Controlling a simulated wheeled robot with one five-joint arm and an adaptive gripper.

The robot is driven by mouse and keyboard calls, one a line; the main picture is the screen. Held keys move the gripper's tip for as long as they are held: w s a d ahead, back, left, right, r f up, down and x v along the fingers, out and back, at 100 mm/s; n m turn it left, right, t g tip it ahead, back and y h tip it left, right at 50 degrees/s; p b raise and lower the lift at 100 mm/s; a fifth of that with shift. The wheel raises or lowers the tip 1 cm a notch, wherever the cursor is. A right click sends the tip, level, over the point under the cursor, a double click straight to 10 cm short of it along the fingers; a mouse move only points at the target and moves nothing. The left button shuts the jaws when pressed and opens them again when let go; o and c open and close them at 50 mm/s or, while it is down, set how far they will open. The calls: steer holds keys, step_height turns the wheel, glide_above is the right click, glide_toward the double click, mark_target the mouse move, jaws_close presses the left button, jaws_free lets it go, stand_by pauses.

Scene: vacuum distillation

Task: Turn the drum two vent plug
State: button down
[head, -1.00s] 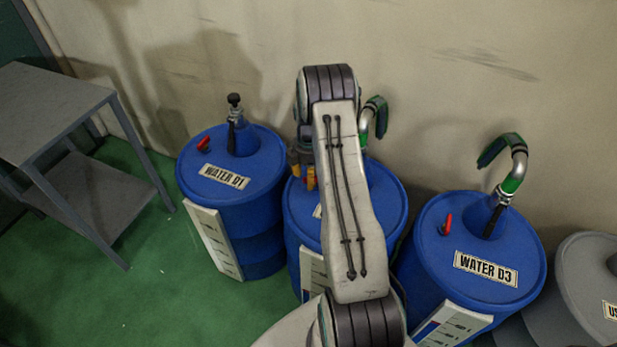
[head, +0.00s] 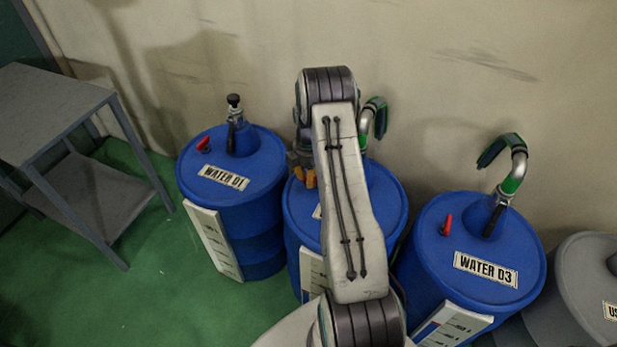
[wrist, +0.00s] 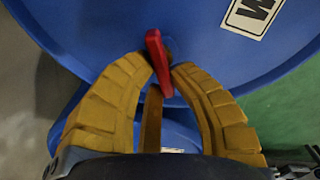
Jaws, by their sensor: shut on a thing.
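The drum two vent plug is a red lever-shaped plug (wrist: 156,58) on the blue lid of the drum, seen at the top middle of the wrist view. My gripper (wrist: 160,66) has its yellow fingers shut on the plug, one on each side. In the head view my gripper (head: 305,177) is low over the left part of the middle drum (head: 388,205). There the plug is hidden by my gripper and arm, and my arm covers much of this drum and its label.
The WATER D1 drum (head: 260,190) is on the left and the WATER D3 drum (head: 430,235) on the right, each with a red plug. Curved metal pipes rise from the middle and right drums. A grey shelf table (head: 50,105) stands far left, with open green floor beside it.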

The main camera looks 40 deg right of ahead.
stand_by(0.4)
steer(key=m, duration=0.2)
steer(key=m+b, duration=0.1)
steer(key=m, duration=0.2)
steer(key=shift+w+d+f+m+b, duration=0.1)
steer(key=shift+w+d+m+b, duration=0.05)
steer(key=shift+d+m+b, duration=0.2)
steer(key=m, duration=0.4)
steer(key=m+b, duration=0.1)
steer(key=m, duration=0.1)
steer(key=shift+d+m, duration=0.25)
steer(key=shift+d, duration=0.05)
steer(key=m, duration=0.6)
steer(key=shift+s+d+b, duration=0.25)
steer(key=shift+d+b, duration=0.05)
steer(key=shift+b, duration=0.1)
steer(key=m, duration=0.5)
steer(key=shift+s+d+m, duration=0.1)
steer(key=shift+s+m, duration=0.2)
steer(key=c, duration=1.1)
jaws_free()
